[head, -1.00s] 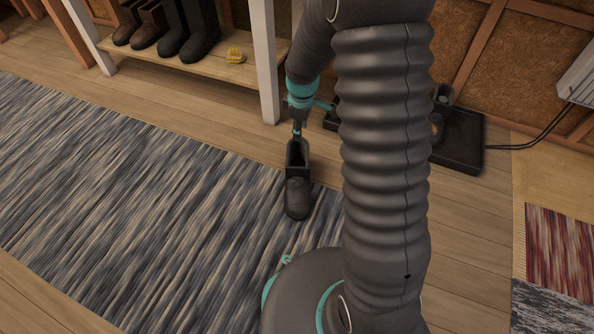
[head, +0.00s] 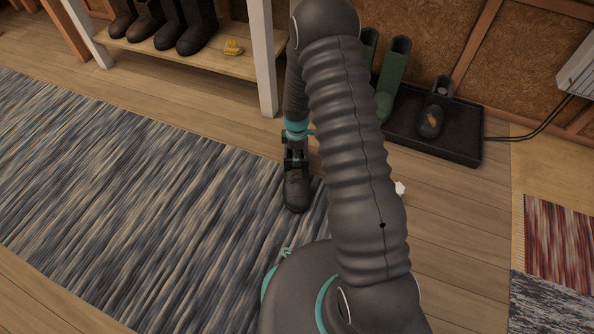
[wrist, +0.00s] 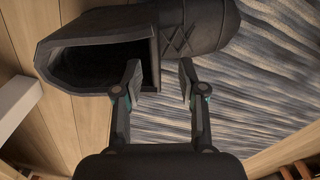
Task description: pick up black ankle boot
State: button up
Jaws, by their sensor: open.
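The black ankle boot (head: 297,190) stands on the striped rug near its far edge, toe toward me in the head view. In the wrist view the boot (wrist: 95,47) fills the top left, with its dark opening at the left and its laced front at the right. My gripper (head: 295,158) is over the shaft end of the boot in the head view. In the wrist view my gripper (wrist: 160,80) is open, with one fingertip overlapping the opening's edge and the other to its right, over the rug. I cannot tell whether either finger touches the boot.
A black tray (head: 462,148) holds another dark shoe (head: 433,115) and green boots (head: 392,75). The rug (head: 130,190) is clear to the left.

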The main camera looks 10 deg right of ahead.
aim_at(297, 170)
jog(key=shift+w+d+f+b, duration=0.1)
jog(key=shift+f+b, duration=0.15)
jog(key=shift+f, duration=1.3)
jog(key=shift+w+d+f+b, duration=0.1)
jog(key=shift+f+b, duration=0.1)
jog(key=shift+f, duration=1.3)
grip_shut()
